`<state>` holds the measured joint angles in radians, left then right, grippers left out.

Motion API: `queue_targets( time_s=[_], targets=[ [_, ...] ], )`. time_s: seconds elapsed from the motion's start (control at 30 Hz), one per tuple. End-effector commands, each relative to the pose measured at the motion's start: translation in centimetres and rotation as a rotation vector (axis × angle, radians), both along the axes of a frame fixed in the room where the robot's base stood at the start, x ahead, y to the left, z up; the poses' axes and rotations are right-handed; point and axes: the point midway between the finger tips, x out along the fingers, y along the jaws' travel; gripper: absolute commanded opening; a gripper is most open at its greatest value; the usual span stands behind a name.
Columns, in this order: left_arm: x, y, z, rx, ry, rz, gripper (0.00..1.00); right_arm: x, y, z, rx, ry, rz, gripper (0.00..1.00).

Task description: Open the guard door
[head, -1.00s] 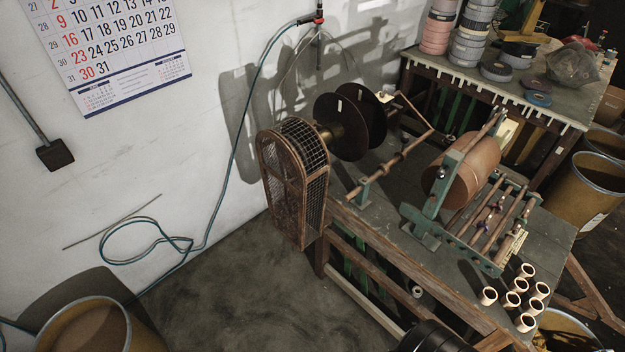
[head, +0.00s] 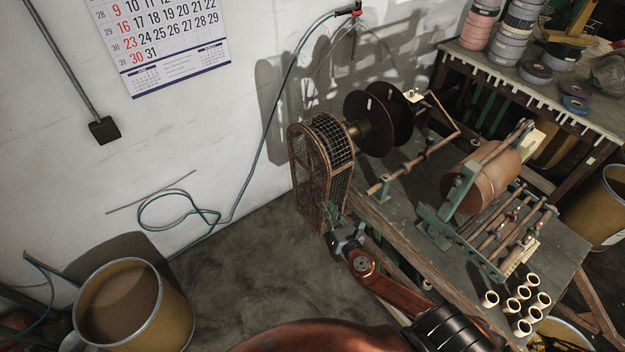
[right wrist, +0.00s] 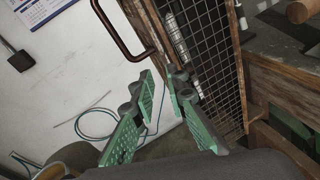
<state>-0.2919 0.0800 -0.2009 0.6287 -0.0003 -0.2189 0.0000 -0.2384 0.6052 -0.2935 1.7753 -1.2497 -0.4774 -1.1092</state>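The guard (head: 308,172) is a rusty wire-mesh cage with a rounded top, at the left end of the workbench. Its door looks closed in the head view. In the right wrist view, the mesh (right wrist: 207,50) fills the upper middle, and a dark bar handle (right wrist: 122,38) stands out to its left. My right gripper (head: 333,213) is at the lower right of the guard. In the right wrist view, its green-padded fingers (right wrist: 160,80) are apart with nothing between them, just below the handle's lower end. My left gripper is out of view.
The workbench (head: 405,215) carries dark discs (head: 372,122), a brown roller (head: 487,180) and several pale tubes (head: 523,292). A yellow drum (head: 170,315) stands at the lower left. A teal hose (head: 255,165) runs along the wall.

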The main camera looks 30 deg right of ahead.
Motion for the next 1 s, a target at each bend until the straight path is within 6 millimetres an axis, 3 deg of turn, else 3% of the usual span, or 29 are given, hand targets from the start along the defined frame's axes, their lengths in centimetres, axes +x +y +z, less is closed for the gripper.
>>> queue_targets(
  time_s=[0.03,0.1,0.23,0.47,0.7,1.0],
  targets=[
    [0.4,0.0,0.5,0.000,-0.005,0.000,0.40,0.1,1.0,2.8,-0.066,-0.036,0.029,0.14],
    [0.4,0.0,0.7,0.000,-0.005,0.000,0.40,0.1,2.1,5.3,-0.141,-0.071,0.055,0.14],
    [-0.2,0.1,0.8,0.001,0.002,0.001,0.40,0.5,3.0,7.4,-0.204,-0.104,0.074,0.14],
    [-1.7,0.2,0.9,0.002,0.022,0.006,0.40,3.7,2.6,7.6,-0.206,-0.108,0.075,0.14],
    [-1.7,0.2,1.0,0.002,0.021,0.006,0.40,6.9,2.2,7.4,-0.205,-0.106,0.073,0.14],
    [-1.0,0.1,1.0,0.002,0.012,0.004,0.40,7.8,2.1,7.3,-0.203,-0.104,0.074,0.14]
  ],
)
